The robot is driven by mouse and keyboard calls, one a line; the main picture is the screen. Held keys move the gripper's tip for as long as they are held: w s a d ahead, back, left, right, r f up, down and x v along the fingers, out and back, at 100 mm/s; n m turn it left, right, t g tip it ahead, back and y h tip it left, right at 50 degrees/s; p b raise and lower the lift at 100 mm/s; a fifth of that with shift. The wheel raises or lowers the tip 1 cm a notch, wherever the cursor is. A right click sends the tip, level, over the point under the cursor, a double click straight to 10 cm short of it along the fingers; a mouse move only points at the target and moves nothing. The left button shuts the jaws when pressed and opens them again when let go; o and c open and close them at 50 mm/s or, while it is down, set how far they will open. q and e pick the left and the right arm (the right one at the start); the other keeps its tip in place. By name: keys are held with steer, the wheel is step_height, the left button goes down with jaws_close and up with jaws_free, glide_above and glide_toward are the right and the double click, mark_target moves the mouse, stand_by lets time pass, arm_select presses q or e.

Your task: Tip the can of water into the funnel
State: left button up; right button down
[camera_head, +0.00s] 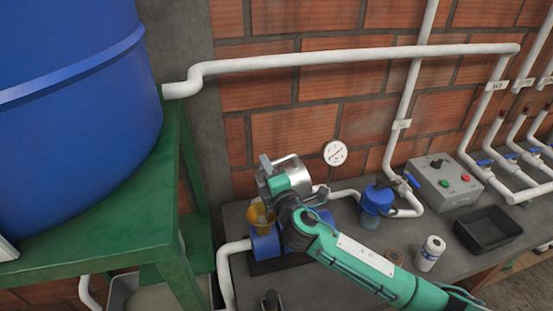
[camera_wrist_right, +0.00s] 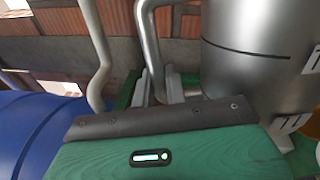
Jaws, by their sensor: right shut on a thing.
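The can (camera_head: 292,168) is a silver metal vessel held up above the pump on the bench in the head view. It looks tilted. In the right wrist view its side (camera_wrist_right: 262,58) fills the right, with a dark line round it and a metal handle. My right gripper (camera_head: 266,172) is shut on the can; in the wrist view its fingers (camera_wrist_right: 158,88) are at the handle. The funnel (camera_head: 261,217) is yellow-orange and sits on the blue pump (camera_head: 266,243), just below and left of the can. Whether water is flowing I cannot tell. My left gripper is not in view.
A large blue tank (camera_head: 75,130) on a green stand (camera_head: 110,225) rises at the left. White pipes (camera_head: 340,58) and a gauge (camera_head: 335,153) are on the brick wall. A blue filter (camera_head: 377,200), control box (camera_head: 444,182), black tray (camera_head: 488,230) and white bottle (camera_head: 430,253) stand on the bench.

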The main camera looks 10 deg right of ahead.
steer(key=shift+s+a+f+n+y+p, duration=0.15)
steer(key=shift+a+n+p, duration=0.35)
steer(key=shift+a+n, duration=0.35)
steer(key=shift+s+a+n+y+p, duration=0.15)
steer(key=shift+a+n+p, duration=0.3)
steer(key=shift+a+n, duration=0.4)
steer(key=shift+s+a+f+n+p, duration=0.15)
steer(key=shift+a+n+p, duration=0.4)
steer(key=shift+a, duration=0.45)
steer(key=shift+r, duration=0.1)
steer(key=shift+p, duration=0.3)
steer(key=shift+d, duration=0.1)
